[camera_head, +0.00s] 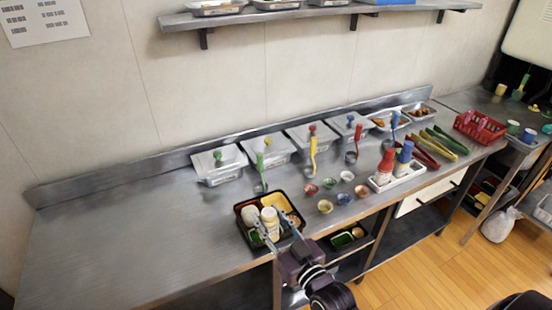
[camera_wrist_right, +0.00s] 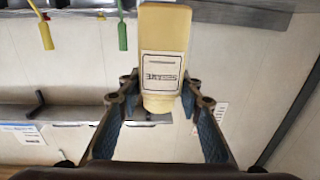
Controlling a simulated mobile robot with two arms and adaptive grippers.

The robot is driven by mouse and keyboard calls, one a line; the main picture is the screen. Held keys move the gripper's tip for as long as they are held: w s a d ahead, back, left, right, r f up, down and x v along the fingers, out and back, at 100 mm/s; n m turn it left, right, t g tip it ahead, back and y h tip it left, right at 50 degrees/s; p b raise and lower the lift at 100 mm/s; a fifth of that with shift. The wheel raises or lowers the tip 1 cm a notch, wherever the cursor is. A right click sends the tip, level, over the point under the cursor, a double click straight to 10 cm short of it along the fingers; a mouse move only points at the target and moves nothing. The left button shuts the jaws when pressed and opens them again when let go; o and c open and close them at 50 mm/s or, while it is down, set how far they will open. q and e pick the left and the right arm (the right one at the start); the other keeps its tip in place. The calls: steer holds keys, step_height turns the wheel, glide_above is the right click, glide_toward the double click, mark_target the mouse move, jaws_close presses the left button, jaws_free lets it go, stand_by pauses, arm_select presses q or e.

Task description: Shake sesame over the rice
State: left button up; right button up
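A black bento tray (camera_head: 246,238) lies near the counter's front edge, with white rice (camera_head: 250,214) in it beside orange, yellow and green food. My right gripper (camera_head: 272,228) is over the front of the tray, with one finger on each side of a cream sesame shaker (camera_head: 268,214). In the right wrist view the sesame shaker (camera_wrist_right: 165,40), with a printed label, is between the fingertips, and the gripper (camera_wrist_right: 160,88) looks shut on it. The shaker and gripper hide part of the tray. No falling sesame can be made out. My left gripper is not in view.
Several lidded steel pans (camera_head: 218,165) with ladles stand along the back. Small bowls (camera_head: 325,206) and a white caddy (camera_head: 398,177) with a red and a blue bottle are right of the tray. The counter (camera_head: 120,230) is clear to the left.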

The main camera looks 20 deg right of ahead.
steer(key=w+d+r+h+p, duration=0.1)
steer(key=w+d+r, duration=0.1)
steer(key=w+d, duration=0.45)
steer(key=w+d+r, duration=0.3)
steer(key=w, duration=0.6)
steer(key=a+f+n+b, duration=0.1)
steer(key=a+n+b, duration=0.3)
steer(key=n, duration=0.8)
steer(key=a+f+n+b, duration=0.1)
steer(key=a+n+b, duration=0.25)
steer(key=n, duration=0.75)
arm_select(q)
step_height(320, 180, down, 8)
steer(key=b, duration=0.2)
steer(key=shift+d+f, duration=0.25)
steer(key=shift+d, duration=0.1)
arm_select(e)
steer(key=shift+s+a+f+n, duration=0.1)
steer(key=shift+a+f+n, duration=0.05)
steer(key=shift+f+n, duration=0.85)
steer(key=shift+s+a+f+n, duration=0.1)
steer(key=shift+s+f+n, duration=0.05)
steer(key=shift+f+n, duration=0.85)
steer(key=shift+s+a+f+n, duration=0.1)
steer(key=shift+a+f+n, duration=0.05)
steer(key=shift+f+n, duration=0.85)
